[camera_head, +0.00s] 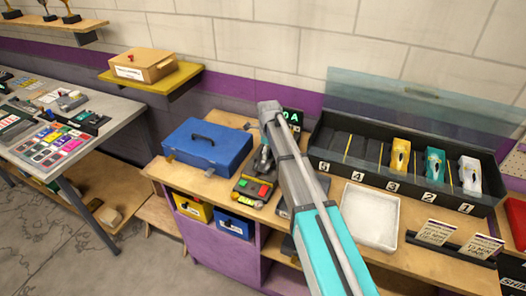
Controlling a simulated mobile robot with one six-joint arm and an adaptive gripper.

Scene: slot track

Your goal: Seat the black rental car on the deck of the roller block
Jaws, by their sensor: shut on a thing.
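My gripper (262,161) is small and dark in the head view, low over the wooden bench between the blue toolbox and the numbered rack. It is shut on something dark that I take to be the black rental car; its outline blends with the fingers. My arm crosses the picture and hides part of the bench. A dark grey block, partly behind my arm, shows beside the button box; I cannot tell whether it is the roller block, and its deck is not clearly visible.
A blue toolbox (207,146) stands left of my gripper, and a yellow-black button box (253,191) in front. A black numbered rack (330,172) holds yellow, teal and white cars. A white tray (370,217) and card stand (447,244) are at the right.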

